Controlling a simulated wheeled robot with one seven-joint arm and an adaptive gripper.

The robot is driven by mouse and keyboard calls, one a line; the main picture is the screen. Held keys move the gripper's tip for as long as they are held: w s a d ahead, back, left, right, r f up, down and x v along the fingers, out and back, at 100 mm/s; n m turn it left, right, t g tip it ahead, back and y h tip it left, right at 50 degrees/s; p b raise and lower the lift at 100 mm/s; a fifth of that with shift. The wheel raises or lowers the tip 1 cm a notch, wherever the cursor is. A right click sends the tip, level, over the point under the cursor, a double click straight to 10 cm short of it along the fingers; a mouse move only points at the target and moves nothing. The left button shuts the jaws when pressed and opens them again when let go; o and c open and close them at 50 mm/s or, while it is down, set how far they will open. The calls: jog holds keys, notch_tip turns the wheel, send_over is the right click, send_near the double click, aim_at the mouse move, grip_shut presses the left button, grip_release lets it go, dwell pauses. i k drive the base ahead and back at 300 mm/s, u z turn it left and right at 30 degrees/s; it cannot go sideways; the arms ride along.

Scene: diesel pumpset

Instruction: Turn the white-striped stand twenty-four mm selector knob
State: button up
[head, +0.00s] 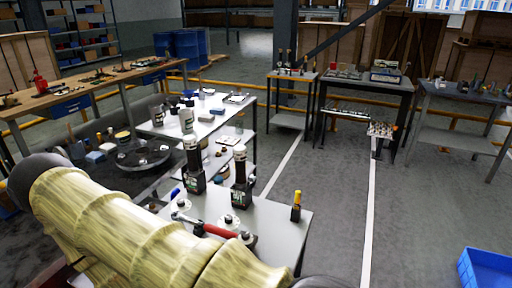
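Two dark upright tool stands with pale bands near their tops stand on the near grey table (282,222): a left one (195,182) and a right one (239,190). Both look alike at this size, and I cannot tell which is the white-striped one. Markings for twenty-four mm are too small to read. My arm in its yellowish sleeve crosses the lower left and hides the table's near edge. My gripper is not visible.
A red-handled wrench (215,230) lies near the discs. A yellow-topped bottle (296,206) stands at the table's right side. A white-topped table (160,127) with containers stands behind. A blue crate (485,270) is on the floor at lower right. The floor right of the near table is open.

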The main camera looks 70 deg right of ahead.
aim_at(228, 219)
jog(key=k, duration=0.1)
jog(key=z, duration=3.25)
jog(key=k, duration=0.95)
jog(key=u, duration=1)
jog(key=i, duration=1)
